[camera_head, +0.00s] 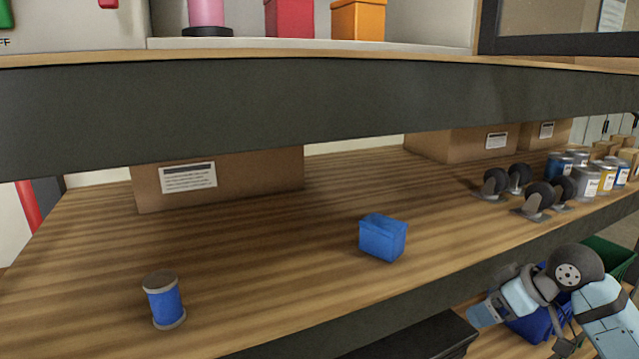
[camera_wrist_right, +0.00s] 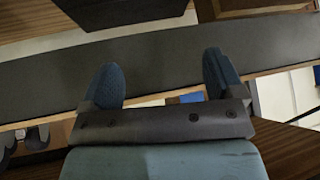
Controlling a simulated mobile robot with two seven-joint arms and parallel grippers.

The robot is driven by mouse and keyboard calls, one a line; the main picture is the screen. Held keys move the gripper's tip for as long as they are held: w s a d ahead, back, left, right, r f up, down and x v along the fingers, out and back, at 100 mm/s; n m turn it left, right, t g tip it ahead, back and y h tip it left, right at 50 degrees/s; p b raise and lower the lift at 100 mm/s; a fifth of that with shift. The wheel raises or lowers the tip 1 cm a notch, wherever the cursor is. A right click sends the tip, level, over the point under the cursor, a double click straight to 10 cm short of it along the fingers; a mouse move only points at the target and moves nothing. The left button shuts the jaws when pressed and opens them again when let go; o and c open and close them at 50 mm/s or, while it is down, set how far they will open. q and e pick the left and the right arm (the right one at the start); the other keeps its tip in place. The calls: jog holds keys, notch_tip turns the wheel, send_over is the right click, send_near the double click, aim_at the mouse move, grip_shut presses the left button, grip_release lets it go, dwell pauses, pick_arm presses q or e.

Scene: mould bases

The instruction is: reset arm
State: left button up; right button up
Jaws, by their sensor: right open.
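My right arm (camera_head: 575,280) is folded at the lower right of the head view, in front of the shelf's edge and apart from the items on the shelf. In the right wrist view my right gripper (camera_wrist_right: 165,82) is open, with two blue-tipped fingers spread apart and nothing between them. A dark grey shelf edge (camera_wrist_right: 150,62) lies behind the fingers. My left gripper is in neither view.
The wooden shelf (camera_head: 270,260) holds a blue spool (camera_head: 164,300), a blue box (camera_head: 383,238), cardboard boxes (camera_head: 240,180), casters (camera_head: 538,197) and cans (camera_head: 588,181). A blue bin (camera_head: 535,325) and a green bin (camera_head: 612,258) are near my right arm.

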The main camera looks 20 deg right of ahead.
jog(key=s+a+f+m+t+p, duration=0.1)
jog(key=a+f, duration=0.5)
jog(key=f, duration=0.5)
jog(key=s+a+f+m+t, duration=0.1)
jog(key=a+f, duration=0.4)
jog(key=f, duration=0.7)
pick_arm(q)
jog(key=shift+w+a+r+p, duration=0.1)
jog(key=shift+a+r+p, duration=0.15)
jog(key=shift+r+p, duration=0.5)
pick_arm(e)
jog(key=s+a+f+t, duration=0.1)
jog(key=s+a+f, duration=0.3)
jog(key=a, duration=0.4)
jog(key=s+a+f+n+t, duration=0.1)
jog(key=s+a+f, duration=0.3)
jog(key=a, duration=0.5)
jog(key=shift+s+a+f+n, duration=0.2)
jog(key=shift+s+n, duration=0.1)
jog(key=shift+s, duration=0.75)
